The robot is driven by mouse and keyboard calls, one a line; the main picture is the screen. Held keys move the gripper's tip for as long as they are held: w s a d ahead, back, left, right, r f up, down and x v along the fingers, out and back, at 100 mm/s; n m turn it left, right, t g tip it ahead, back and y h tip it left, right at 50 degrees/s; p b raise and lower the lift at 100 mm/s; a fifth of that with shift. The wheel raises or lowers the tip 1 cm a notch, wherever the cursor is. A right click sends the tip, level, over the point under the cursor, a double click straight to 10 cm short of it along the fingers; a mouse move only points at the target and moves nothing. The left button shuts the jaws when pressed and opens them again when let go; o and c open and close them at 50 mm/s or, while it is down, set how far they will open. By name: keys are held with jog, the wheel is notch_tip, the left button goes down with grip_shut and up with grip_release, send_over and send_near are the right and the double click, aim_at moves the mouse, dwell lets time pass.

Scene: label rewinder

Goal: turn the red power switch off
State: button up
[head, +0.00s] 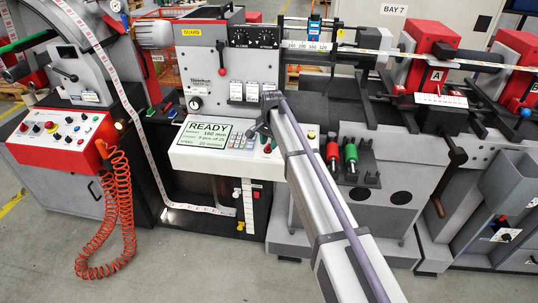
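Several small red controls are in the head view, and I cannot tell for sure which one is the power switch. A small red piece (256,194) sits on the machine's front below the display console, beside a white vertical scale. No held object shows.
The console screen reads READY. A red-fronted button box (60,133) with an orange coiled cable (118,215) stands at left. Red and green handled tools (351,155) sit in a dark rack right of my arm. The grey floor in front is clear.

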jog(key=shift+f, duration=0.35)
jog(key=shift+c, duration=0.4)
grip_shut()
jog(key=shift+n, duration=0.3)
jog(key=n, duration=0.4)
jog(key=shift+w+a+h, duration=0.1)
jog(key=shift+a+h, duration=0.1)
jog(key=shift+h, duration=0.1)
jog(key=n, duration=0.5)
jog(key=shift+a+h, duration=0.25)
jog(key=shift+h, duration=0.15)
jog(key=shift+n, duration=0.3)
